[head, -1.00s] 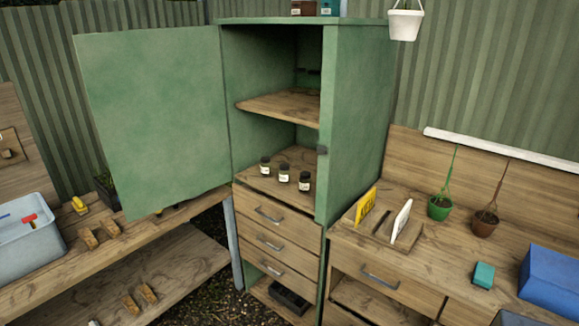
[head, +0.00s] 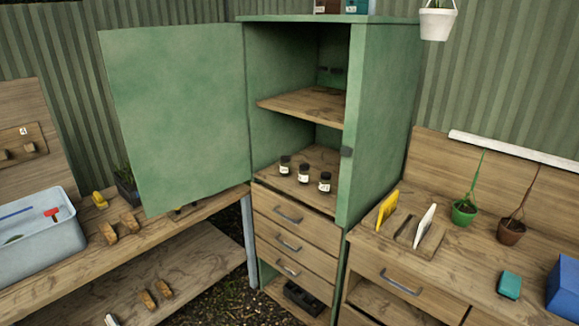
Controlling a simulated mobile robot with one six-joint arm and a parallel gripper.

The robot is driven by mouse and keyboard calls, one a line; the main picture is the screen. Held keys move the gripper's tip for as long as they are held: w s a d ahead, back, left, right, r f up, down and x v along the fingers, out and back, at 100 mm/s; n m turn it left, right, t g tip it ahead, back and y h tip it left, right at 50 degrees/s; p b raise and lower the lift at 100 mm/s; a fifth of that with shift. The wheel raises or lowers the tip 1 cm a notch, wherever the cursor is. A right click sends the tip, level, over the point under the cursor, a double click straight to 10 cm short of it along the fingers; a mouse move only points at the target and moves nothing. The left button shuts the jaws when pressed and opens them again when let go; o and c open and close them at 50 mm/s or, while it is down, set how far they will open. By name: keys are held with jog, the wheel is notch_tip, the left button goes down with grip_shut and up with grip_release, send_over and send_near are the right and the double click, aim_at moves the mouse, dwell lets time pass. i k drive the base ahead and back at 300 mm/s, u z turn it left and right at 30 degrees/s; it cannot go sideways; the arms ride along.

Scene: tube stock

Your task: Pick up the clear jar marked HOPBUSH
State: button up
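Three small clear jars with dark lids and white labels stand in a row on the lower shelf of the open green cabinet. They are the left jar (head: 285,166), the middle jar (head: 304,173) and the right jar (head: 325,182). Their labels are too small to read, so I cannot tell which is marked HOPBUSH. More jars or tins, partly cut off by the frame, stand on the cabinet's top (head: 385,18). My gripper is not in view.
The cabinet door (head: 175,115) stands wide open to the left. An upper shelf (head: 305,104) is above the jars, drawers (head: 289,218) below. A bench with a grey-blue tub (head: 40,240) is left; a bench with potted plants (head: 463,213) is right.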

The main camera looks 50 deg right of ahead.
aim_at(285, 165)
jog(key=u, duration=0.05)
jog(key=i, duration=1)
